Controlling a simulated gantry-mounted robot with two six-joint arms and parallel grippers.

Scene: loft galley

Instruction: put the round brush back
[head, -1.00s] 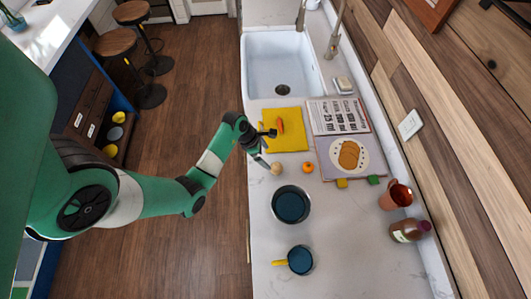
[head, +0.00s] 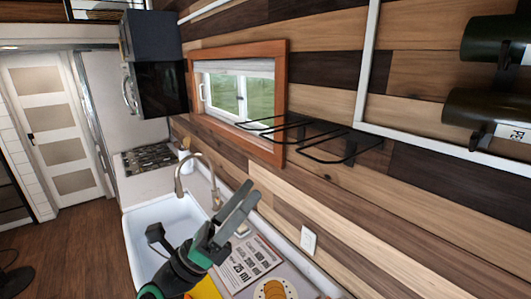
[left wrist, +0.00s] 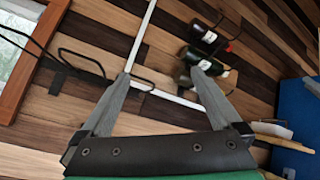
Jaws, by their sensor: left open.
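My left gripper (head: 251,193) is raised above the counter in front of the wood-plank wall, its two fingers apart. In the left wrist view the same gripper (left wrist: 160,76) is open, with nothing between the fingers, and faces the wall. I cannot make out the round brush in either view now. The sink (head: 150,230) lies left of my gripper, with a tall tap (head: 180,185) at its back edge. My right gripper is not in view.
A black wire rack (head: 330,145) juts from the wall right of the window (head: 232,95). A printed sheet (head: 250,262) and a yellow cloth (head: 205,290) lie on the counter below.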

